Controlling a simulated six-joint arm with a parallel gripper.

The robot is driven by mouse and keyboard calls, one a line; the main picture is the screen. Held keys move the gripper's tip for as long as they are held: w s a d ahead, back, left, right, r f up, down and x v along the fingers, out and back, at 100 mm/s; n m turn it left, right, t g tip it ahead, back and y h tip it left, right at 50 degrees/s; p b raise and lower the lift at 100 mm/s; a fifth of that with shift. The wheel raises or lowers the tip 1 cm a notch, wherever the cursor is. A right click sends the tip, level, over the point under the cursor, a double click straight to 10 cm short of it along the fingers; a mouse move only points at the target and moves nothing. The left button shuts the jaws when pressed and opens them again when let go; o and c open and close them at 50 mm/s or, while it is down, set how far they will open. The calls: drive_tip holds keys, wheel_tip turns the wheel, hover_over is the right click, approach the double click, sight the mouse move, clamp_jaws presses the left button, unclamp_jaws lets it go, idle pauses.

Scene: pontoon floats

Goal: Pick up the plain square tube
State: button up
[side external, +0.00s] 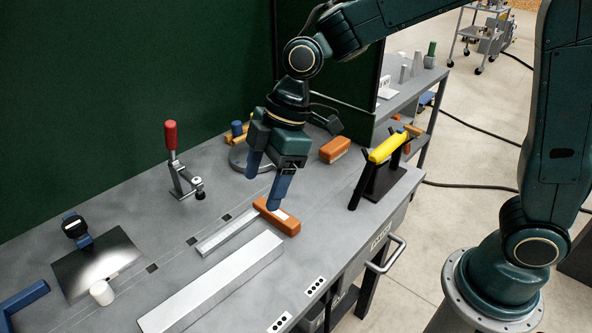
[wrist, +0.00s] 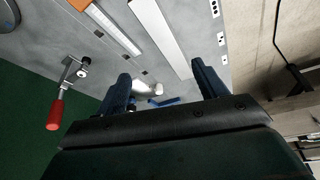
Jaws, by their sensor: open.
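The plain square tube (side external: 218,284) is a long, pale silver bar lying on the grey bench along its front side. In the wrist view the tube (wrist: 162,36) runs from the top edge down toward the right finger. My gripper (side external: 263,184) is open and empty, pointing down over the bench. In the side view it is behind and beyond the tube's far end, close to an orange block. Its two blue fingers (wrist: 160,75) show apart in the wrist view. The exact height of the fingertips above the bench is hard to tell.
A thinner pale bar (side external: 228,234) with an orange block (side external: 277,216) lies beside the tube. A red-handled clamp (side external: 171,140) stands behind. A yellow-topped black stand (side external: 387,148) is at right. A dark plate (side external: 97,264) and white cylinder (side external: 102,292) lie left.

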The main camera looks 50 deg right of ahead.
sight(218, 276)
drive_tip(key=shift+w+a+f+n+g+y, duration=0.1)
drive_tip(key=shift+w+a+f+n+g, duration=0.25)
drive_tip(key=shift+a+f, duration=1.55)
drive_tip(key=shift+w+a+f+n+g+y, duration=0.1)
drive_tip(key=shift+w+a+f+n, duration=0.75)
drive_tip(key=shift+f, duration=1.8)
drive_tip(key=shift+s+a+f+n+g+y, duration=0.1)
drive_tip(key=shift+a+f+n+g, duration=0.2)
drive_tip(key=shift+a+f, duration=1.7)
drive_tip(key=shift+d+f, duration=0.25)
drive_tip(key=shift+x, duration=2.55)
drive_tip(key=shift+w+a, duration=0.1)
drive_tip(key=shift+c, duration=0.4)
drive_tip(key=c, duration=1.3)
drive_tip(key=shift+r, duration=0.2)
wheel_tip(218, 276, up, 20)
